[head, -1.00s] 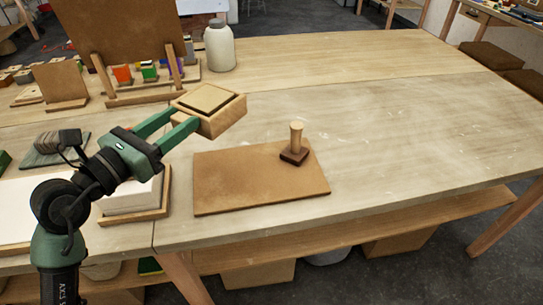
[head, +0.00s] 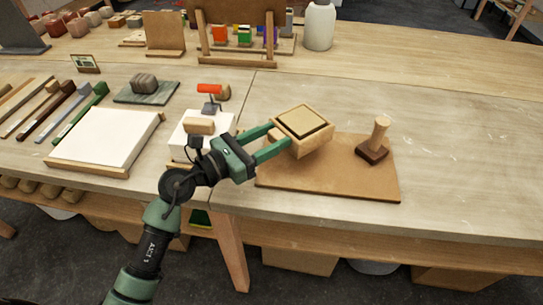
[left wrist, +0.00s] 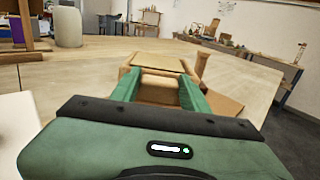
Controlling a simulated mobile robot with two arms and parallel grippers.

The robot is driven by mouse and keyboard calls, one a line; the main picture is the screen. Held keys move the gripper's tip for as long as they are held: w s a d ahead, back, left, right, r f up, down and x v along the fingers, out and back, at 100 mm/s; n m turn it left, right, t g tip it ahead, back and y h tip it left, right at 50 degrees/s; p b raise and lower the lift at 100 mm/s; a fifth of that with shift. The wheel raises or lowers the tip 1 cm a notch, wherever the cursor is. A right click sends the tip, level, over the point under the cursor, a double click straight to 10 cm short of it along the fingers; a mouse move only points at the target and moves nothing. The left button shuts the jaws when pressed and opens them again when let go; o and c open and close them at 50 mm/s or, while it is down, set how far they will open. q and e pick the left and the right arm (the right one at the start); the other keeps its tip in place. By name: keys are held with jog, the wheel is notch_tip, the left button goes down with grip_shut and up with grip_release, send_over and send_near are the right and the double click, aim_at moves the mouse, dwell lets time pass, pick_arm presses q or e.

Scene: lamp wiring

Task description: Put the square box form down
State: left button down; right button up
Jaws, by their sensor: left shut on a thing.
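The square box form (head: 313,143) is a light wooden box with a dark-edged square top. My left gripper (head: 282,141) is shut on its near left side. The form is over the back left part of a brown board (head: 340,180) on the table; I cannot tell if it touches the board. In the left wrist view the form (left wrist: 158,84) sits between the green fingers of the gripper (left wrist: 158,92). My right gripper is not in view.
A wooden-handled stamp (head: 376,141) stands on the board's right part. A white block with tools (head: 200,127) and a white sheet in a tray (head: 105,138) lie to the left. A rack (head: 238,52) and a white jar (head: 319,27) stand behind. The table right of the board is clear.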

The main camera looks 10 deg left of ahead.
pick_arm(q)
jog(key=shift+f+b, duration=0.55)
jog(key=shift+f, duration=2.1)
jog(key=shift+f, duration=0.15)
jog(key=c, duration=0.7)
grip_release()
jog(key=b+v, duration=0.2)
jog(key=v, duration=0.9)
jog(key=shift+b, duration=0.4)
jog(key=shift+s+a, duration=0.35)
